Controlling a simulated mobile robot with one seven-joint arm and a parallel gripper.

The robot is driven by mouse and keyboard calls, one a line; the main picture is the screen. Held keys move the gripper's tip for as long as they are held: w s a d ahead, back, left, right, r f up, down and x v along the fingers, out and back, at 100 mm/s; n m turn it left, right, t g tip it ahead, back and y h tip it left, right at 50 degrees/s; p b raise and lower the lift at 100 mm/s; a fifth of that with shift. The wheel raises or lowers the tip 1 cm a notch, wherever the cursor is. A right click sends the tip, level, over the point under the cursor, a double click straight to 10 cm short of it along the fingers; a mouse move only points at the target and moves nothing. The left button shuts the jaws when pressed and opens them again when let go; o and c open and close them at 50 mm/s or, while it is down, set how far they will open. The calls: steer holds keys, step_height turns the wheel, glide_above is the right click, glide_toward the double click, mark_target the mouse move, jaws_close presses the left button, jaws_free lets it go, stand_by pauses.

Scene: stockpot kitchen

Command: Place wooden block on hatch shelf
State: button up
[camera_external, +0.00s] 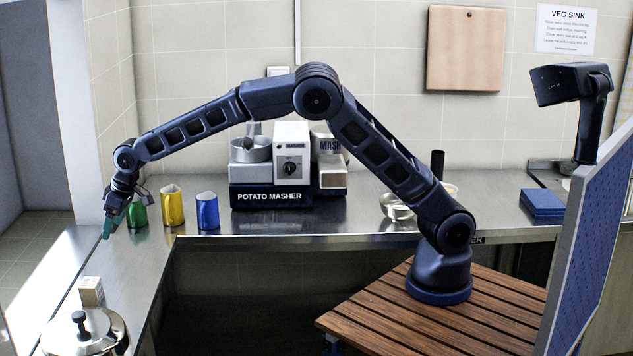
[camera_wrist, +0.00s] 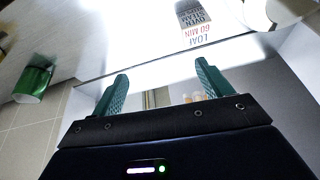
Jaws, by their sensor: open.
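A small pale block-like box (camera_external: 91,291) with faint marks stands on the steel counter at lower left, behind a lidded pot; I cannot confirm that it is wooden. In the wrist view a box with printed lettering (camera_wrist: 196,22) lies at the top, beyond the fingertips, and seems to be the same one. My gripper (camera_external: 107,229) has teal fingers and hangs over the left counter, beside the green cup and apart from the box. The wrist view shows its fingers (camera_wrist: 160,86) spread with nothing between them.
Green (camera_external: 137,213), yellow (camera_external: 172,206) and blue (camera_external: 207,211) cups stand on the back counter near my gripper. The lidded pot (camera_external: 88,336) is at lower left. A potato masher machine (camera_external: 270,196) stands further right. The counter between cups and box is clear.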

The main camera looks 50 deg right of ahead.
steer(key=d+r+m, duration=0.1)
steer(key=d+r, duration=0.4)
steer(key=d, duration=0.6)
steer(key=s+d+r+m, duration=0.1)
steer(key=d+r, duration=0.5)
steer(key=d, duration=0.5)
steer(key=d+r+m, duration=0.1)
steer(key=d+r, duration=0.4)
steer(key=d, duration=0.6)
steer(key=s+d+r+m, duration=0.1)
steer(key=s+d+r, duration=0.1)
steer(key=s+d, duration=0.55)
steer(key=s+d+r+m, duration=0.15)
steer(key=s+d, duration=0.35)
steer(key=d, duration=0.6)
steer(key=s+d+f+h, duration=0.1)
steer(key=s+d+f, duration=0.1)
steer(key=s+d, duration=0.3)
steer(key=s+d+f+m+t+h, duration=0.1)
steer(key=s+d, duration=0.4)
steer(key=s, duration=0.6)
steer(key=s+d+f+m+h, duration=0.1)
steer(key=s+d+f, duration=0.2)
steer(key=s, duration=0.6)
steer(key=d, duration=0.2)
steer(key=shift+d, duration=0.3)
